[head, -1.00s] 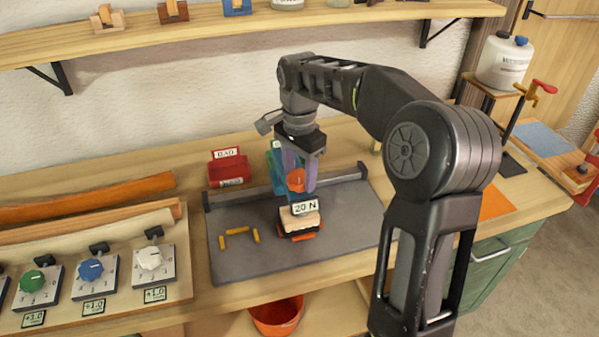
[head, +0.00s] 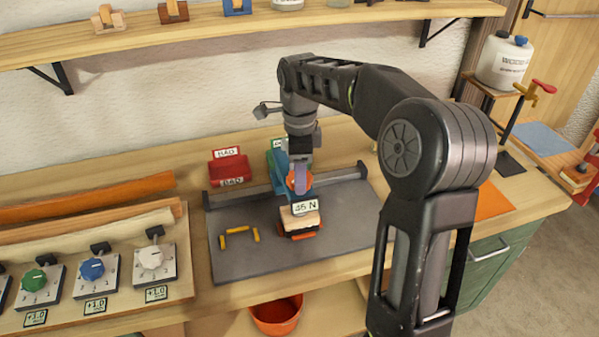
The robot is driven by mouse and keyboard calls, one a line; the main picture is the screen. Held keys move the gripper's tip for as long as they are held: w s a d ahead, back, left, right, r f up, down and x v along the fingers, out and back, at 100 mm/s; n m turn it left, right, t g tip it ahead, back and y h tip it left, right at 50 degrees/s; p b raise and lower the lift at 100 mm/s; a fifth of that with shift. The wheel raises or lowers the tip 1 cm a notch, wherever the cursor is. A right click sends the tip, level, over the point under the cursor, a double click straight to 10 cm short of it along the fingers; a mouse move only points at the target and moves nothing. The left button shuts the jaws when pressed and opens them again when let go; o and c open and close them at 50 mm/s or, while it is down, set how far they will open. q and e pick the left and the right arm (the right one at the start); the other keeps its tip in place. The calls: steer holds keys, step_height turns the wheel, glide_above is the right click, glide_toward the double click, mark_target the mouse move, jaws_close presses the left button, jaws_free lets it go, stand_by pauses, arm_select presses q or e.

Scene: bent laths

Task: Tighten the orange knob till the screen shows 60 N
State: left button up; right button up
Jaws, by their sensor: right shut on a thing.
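The orange knob (head: 291,182) sits at the top of a small clamp on the grey tray, partly hidden by my gripper. My right gripper (head: 301,181) comes down from above and is shut on the knob. Below the knob, the small screen (head: 305,207) reads what looks like 45 N; the first digit is clear, the second less so. A pale wooden block (head: 298,220) sits under the screen, with orange parts beneath it. My left gripper is not in view.
The grey tray (head: 240,262) holds several short yellow pieces (head: 238,231) left of the clamp. A red bin (head: 230,168) marked BAD and a teal thing (head: 277,160) stand behind. A dial board (head: 185,290) is at the left. An orange bucket (head: 277,314) sits below the table edge.

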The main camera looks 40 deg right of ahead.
stand_by(0.4)
steer(key=o, duration=1.4)
steer(key=shift+r, duration=0.1)
steer(key=shift+r, duration=0.25)
step_height(320, 180, up, 4)
steer(key=shift+w+r, duration=0.1)
step_height(320, 180, up, 3)
steer(key=shift+f+p, duration=0.2)
steer(key=shift+p, duration=0.95)
steer(key=shift+r, duration=0.25)
steer(key=shift+f, duration=0.1)
